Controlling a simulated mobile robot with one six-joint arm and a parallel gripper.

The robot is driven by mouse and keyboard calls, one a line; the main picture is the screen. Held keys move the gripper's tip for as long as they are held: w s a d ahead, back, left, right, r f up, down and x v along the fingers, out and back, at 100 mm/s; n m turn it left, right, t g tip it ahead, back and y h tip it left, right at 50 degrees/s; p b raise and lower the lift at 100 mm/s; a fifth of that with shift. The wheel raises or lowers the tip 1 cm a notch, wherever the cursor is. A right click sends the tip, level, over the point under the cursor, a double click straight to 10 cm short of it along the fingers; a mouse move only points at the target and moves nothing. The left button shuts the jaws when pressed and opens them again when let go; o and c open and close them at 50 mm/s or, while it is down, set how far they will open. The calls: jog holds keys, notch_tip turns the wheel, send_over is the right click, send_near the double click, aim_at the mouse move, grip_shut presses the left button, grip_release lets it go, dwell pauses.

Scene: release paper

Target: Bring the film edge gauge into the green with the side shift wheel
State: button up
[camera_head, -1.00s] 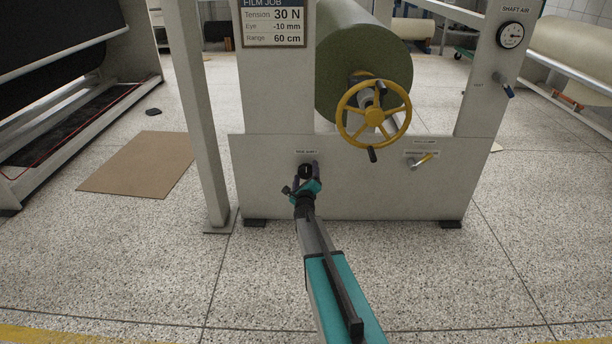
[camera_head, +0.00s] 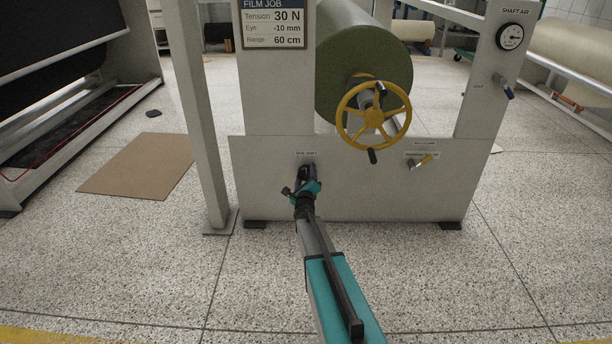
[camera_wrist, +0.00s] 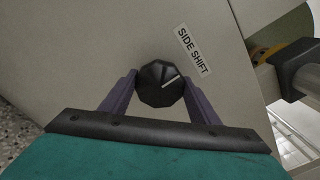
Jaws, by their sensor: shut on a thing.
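The side shift wheel is a small black faceted knob with a white pointer line (camera_wrist: 160,84), on the pale machine panel beside its "SIDE SHIFT" label (camera_wrist: 192,50). In the wrist view the pointer line runs toward the upper right. My gripper (camera_wrist: 160,90) has a purple finger on each side of the knob and is shut on it. In the head view my gripper (camera_head: 306,175) is at the panel and hides most of the knob. I cannot make out the film edge gauge in either view.
A yellow handwheel (camera_head: 374,115) sits before the green roll (camera_head: 362,60), right of my gripper. A SHAFT AIR dial (camera_head: 510,37) is at upper right. A white post (camera_head: 200,120) stands to the left.

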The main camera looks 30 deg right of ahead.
jog(key=shift+n, duration=0.3)
jog(key=n+p, duration=0.1)
jog(key=n, duration=0.2)
jog(key=shift+n, duration=0.4)
jog(key=n+p, duration=0.2)
jog(key=n, duration=0.2)
jog(key=shift+n, duration=0.3)
jog(key=n+p, duration=0.2)
jog(key=n, duration=0.2)
jog(key=shift+p, duration=0.4)
jog(key=n+p, duration=0.2)
jog(key=n, duration=0.2)
jog(key=shift+f, duration=0.1)
jog(key=shift+n, duration=0.4)
jog(key=o, duration=1.1)
jog(key=shift+c, duration=0.2)
